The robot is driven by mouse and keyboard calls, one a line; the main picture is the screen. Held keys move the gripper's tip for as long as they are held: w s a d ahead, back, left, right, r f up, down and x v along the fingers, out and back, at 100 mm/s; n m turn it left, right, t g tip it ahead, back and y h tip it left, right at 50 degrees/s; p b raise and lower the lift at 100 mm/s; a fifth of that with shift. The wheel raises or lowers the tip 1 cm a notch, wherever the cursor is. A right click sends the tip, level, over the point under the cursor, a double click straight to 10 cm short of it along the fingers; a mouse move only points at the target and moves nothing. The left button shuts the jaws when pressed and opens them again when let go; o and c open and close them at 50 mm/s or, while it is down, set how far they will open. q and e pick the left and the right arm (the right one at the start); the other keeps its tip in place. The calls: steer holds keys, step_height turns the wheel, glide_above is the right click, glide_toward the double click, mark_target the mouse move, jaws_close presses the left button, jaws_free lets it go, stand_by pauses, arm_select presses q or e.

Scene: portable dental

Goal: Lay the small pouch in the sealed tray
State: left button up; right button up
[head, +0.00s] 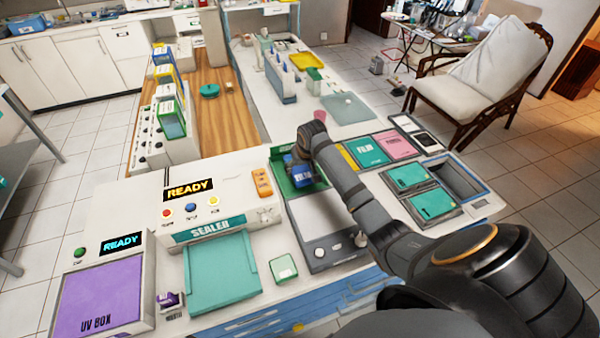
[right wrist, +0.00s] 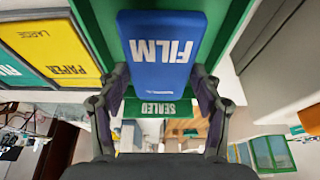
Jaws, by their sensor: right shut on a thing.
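My right gripper (head: 300,164) is shut on a blue pouch marked FILM (right wrist: 160,45), which shows between its two fingers in the right wrist view. The pouch also shows in the head view (head: 299,171), partly hidden by my wrist. It is over or within the green tray marked SEALED (right wrist: 155,108); I cannot tell whether it touches the tray floor. That tray appears in the head view (head: 277,160) behind the grey-white device, partly covered by my arm. My left gripper is not in view.
A teal tray (head: 218,280) sits before a machine also marked SEALED. A small green-white square item (head: 283,268) lies to its right. A grey-white device (head: 325,228) stands in front of the green tray. Yellow, teal and pink labelled compartments (head: 367,151) lie to the right.

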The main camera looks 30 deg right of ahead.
mark_target(301, 171)
steer(key=shift+w+d+f, duration=0.1)
steer(key=shift+w+f, duration=0.15)
steer(key=shift+f, duration=0.05)
steer(key=shift+w+f, duration=0.15)
steer(key=shift+f, duration=0.1)
step_height(301, 171, down, 2)
steer(key=shift+f+p, duration=0.2)
steer(key=shift+p, duration=0.4)
steer(key=shift+f, duration=0.35)
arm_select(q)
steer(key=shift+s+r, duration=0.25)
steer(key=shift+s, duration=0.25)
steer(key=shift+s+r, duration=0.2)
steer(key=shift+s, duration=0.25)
arm_select(e)
steer(key=o, duration=1.3)
steer(key=shift+f, duration=0.1)
